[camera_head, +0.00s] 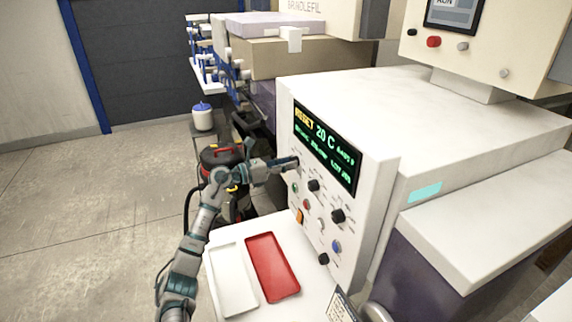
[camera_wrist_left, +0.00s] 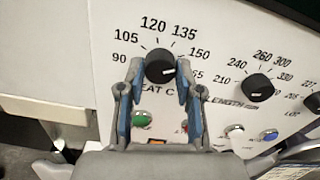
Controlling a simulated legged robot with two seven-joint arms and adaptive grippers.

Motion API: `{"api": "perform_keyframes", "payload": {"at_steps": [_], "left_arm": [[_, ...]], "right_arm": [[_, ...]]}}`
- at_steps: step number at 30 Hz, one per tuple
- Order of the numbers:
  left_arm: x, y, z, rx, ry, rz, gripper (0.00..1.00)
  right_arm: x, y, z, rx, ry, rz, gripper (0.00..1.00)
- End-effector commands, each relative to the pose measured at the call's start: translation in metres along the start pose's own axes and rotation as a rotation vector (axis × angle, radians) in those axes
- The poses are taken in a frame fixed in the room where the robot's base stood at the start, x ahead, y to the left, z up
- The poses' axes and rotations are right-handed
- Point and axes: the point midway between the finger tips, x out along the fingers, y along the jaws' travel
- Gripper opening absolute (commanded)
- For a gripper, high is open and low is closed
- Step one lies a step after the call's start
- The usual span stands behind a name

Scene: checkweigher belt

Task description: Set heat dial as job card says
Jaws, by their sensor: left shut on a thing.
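The heat dial (camera_wrist_left: 160,66) is a black round knob with a white pointer mark, on a white panel. Its scale reads 90, 105, 120, 135, 150 and a partly hidden number ending in 65. My left gripper (camera_wrist_left: 154,88) is shut on the dial, one finger at each side. In the head view my left gripper (camera_head: 292,163) reaches the panel's upper left and hides the dial. A card (camera_head: 341,307), possibly the job card, is at the bottom edge, its text unreadable. My right gripper is out of view.
The panel display (camera_head: 326,147) shows "20 C" among other text. The length dial (camera_wrist_left: 257,88) is right of the heat dial. Other knobs and buttons sit below. A red tray (camera_head: 272,268) and a white tray (camera_head: 233,280) lie below the panel. Floor at left is clear.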

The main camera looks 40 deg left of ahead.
Motion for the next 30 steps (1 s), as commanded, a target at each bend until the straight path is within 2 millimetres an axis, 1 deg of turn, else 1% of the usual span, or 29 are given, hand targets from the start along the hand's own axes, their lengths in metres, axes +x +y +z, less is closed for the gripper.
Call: {"api": "perform_keyframes", "payload": {"at_steps": [3,6,11,14,18,30], "left_arm": [[-0.001,0.002,0.001,-0.027,-0.001,0.008,0.00],[-0.001,0.002,0.002,-0.069,0.000,0.007,0.00],[-0.001,0.002,0.002,-0.175,0.001,0.008,0.00],[-0.001,0.002,0.002,-0.262,0.002,0.008,0.00],[-0.001,0.002,0.003,-0.394,0.002,0.009,0.00],[-0.001,0.002,0.003,-0.777,0.001,0.009,0.00]], "right_arm": [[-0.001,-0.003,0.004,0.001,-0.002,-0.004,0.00],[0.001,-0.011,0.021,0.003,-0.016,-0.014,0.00],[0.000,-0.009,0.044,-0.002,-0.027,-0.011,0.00],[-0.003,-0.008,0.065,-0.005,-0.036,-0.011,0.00],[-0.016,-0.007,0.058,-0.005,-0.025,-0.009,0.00],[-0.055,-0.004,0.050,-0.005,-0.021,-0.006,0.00]]}}
